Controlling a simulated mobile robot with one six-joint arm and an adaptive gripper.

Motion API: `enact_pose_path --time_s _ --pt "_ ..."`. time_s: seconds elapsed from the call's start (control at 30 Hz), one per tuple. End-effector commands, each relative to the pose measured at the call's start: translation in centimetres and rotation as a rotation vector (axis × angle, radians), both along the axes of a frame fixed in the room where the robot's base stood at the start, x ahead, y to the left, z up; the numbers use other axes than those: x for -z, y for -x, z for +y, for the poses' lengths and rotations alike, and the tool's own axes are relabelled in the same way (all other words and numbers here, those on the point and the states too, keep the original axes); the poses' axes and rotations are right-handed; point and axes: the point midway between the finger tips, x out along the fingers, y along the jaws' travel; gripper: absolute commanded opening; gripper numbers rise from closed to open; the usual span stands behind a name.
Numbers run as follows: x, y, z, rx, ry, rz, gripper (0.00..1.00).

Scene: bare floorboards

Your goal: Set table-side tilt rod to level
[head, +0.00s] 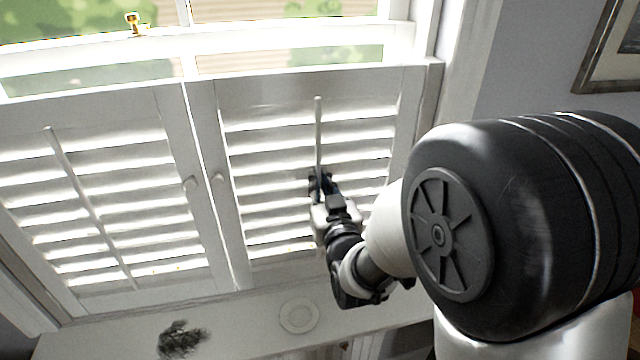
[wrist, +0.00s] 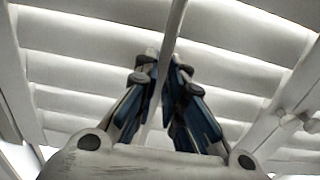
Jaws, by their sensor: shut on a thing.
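Two white louvred shutter panels stand side by side below the window. The right panel has a vertical white tilt rod (head: 318,130) down the middle of its slats, and my gripper (head: 319,180) is at its lower part. In the wrist view the rod (wrist: 174,30) runs down between the fingers of my gripper (wrist: 163,85), which are shut on it. The left panel has its own tilt rod (head: 88,205), untouched. The right panel's slats (head: 265,155) look tilted, with light between them. The rod's lower end is hidden behind my gripper.
Round knobs (head: 190,184) and (head: 218,181) sit on the inner stiles of the panels. A white sill (head: 240,325) below holds a pale round plate (head: 299,316) and a dark feathery item (head: 183,340). A framed picture (head: 608,50) hangs at upper right.

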Motion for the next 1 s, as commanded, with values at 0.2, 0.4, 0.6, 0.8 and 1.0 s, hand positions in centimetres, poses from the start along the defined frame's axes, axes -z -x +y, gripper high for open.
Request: enact_pose_path --time_s 0.2,0.4,0.6,0.8,1.0 --pt "0.1 0.0 0.0 0.000 0.000 -0.001 0.00" --pt "1.5 0.0 0.0 0.000 0.000 0.000 0.00" --pt "3.2 0.0 0.0 0.000 0.000 0.001 0.00" --pt "3.1 0.0 0.0 0.000 0.001 0.002 0.00" --pt "3.0 0.0 0.0 0.000 0.000 0.001 0.13"
